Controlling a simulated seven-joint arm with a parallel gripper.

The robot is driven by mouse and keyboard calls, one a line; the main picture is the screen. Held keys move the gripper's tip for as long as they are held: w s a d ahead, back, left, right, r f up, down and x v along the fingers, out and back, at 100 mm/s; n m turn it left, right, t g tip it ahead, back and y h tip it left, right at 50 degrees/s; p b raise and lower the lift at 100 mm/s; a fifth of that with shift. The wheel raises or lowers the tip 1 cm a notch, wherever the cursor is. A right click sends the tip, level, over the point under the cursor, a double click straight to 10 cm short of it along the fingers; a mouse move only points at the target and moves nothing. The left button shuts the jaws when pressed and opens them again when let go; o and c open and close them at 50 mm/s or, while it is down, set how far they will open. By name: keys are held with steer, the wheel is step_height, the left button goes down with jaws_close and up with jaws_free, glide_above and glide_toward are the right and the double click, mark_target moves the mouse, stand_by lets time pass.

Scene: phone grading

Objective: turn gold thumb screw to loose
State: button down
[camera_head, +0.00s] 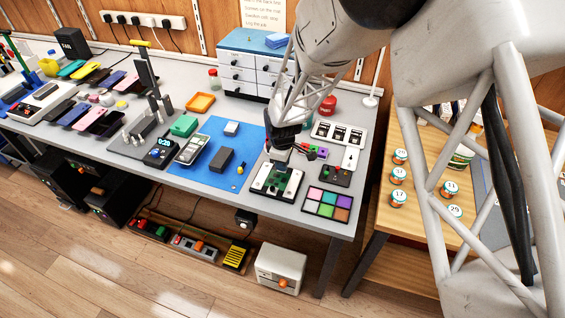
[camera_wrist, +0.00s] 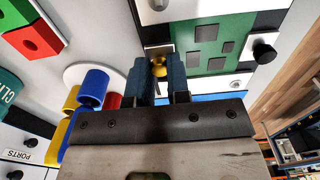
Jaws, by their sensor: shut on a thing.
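The gold thumb screw (camera_wrist: 159,66) shows in the wrist view between the two dark blue fingertips of my gripper (camera_wrist: 158,78). My gripper is shut on it. The screw sits at the edge of a green board (camera_wrist: 205,50) on a white and black fixture. In the head view the fixture with the green board (camera_head: 277,181) stands near the front of the bench, and my gripper (camera_head: 282,148) is at its back edge. The screw is hidden in the head view. How far the screw is turned cannot be told.
Beside my gripper in the wrist view are blue and yellow cylinders (camera_wrist: 92,84) and a red and green block (camera_wrist: 32,35). A black knob (camera_wrist: 264,53) stands at the fixture's other side. In the head view, a colour palette (camera_head: 327,204) lies right of the fixture and a blue mat (camera_head: 215,165) left.

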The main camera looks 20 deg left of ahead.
stand_by(0.4)
steer(key=c, duration=1.1)
jaws_free()
step_height(320, 180, up, 7)
steer(key=shift+r, duration=0.4)
